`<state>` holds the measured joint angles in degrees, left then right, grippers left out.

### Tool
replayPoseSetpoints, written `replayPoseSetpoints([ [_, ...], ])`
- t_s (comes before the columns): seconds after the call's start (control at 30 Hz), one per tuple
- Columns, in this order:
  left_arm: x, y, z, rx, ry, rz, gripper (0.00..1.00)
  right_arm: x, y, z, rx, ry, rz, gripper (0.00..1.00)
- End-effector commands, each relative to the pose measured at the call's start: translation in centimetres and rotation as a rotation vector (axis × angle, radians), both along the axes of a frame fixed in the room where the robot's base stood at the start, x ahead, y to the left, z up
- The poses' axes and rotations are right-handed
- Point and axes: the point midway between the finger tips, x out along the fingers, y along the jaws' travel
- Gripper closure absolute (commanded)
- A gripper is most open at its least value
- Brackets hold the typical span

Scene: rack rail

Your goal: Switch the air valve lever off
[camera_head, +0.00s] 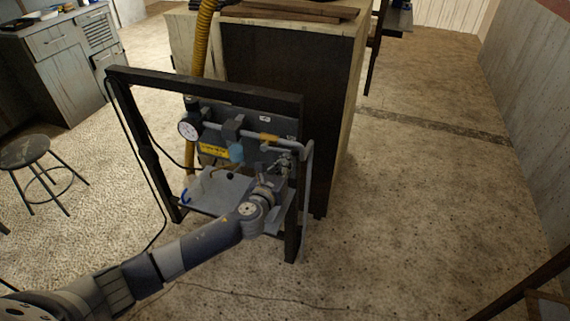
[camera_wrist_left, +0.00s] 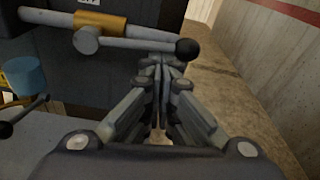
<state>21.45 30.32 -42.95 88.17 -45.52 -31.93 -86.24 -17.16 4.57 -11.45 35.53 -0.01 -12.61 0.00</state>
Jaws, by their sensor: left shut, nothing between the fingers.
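The air valve (camera_wrist_left: 100,22) is a yellow-brass body on a grey pipe; it also shows in the head view (camera_head: 268,138). Its grey lever (camera_wrist_left: 135,44) runs from a round pivot to a black ball knob (camera_wrist_left: 187,48) and lies roughly along the pipe. A label above the valve is cut off by the wrist picture's top edge. My left gripper (camera_wrist_left: 163,68) is shut and empty, its fingertips close beside the lever near the knob end. I cannot tell whether they touch. In the head view the left gripper (camera_head: 284,166) is at the panel's right side. My right gripper is not in view.
A dark frame (camera_head: 205,85) surrounds the panel, with a pressure gauge (camera_head: 188,130), a blue bowl (camera_head: 236,153) and a grey shelf (camera_head: 215,190). Another black-knobbed rod (camera_wrist_left: 28,113) is at the wrist view's left. A stool (camera_head: 25,150) stands left.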

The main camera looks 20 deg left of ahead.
Motion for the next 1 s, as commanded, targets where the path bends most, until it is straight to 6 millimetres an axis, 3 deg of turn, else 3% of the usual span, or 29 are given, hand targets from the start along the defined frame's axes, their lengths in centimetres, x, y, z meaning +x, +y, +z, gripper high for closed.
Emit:
replayPoseSetpoints([
  [0.47, 0.0, -0.2, 3.3, -0.398, 0.011, -0.002, 1.00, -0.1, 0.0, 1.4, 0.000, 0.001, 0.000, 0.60],
  [1.0, 0.0, 1.4, 6.9, -0.913, 0.028, 0.000, 1.00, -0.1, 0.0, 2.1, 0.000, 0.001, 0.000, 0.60],
])
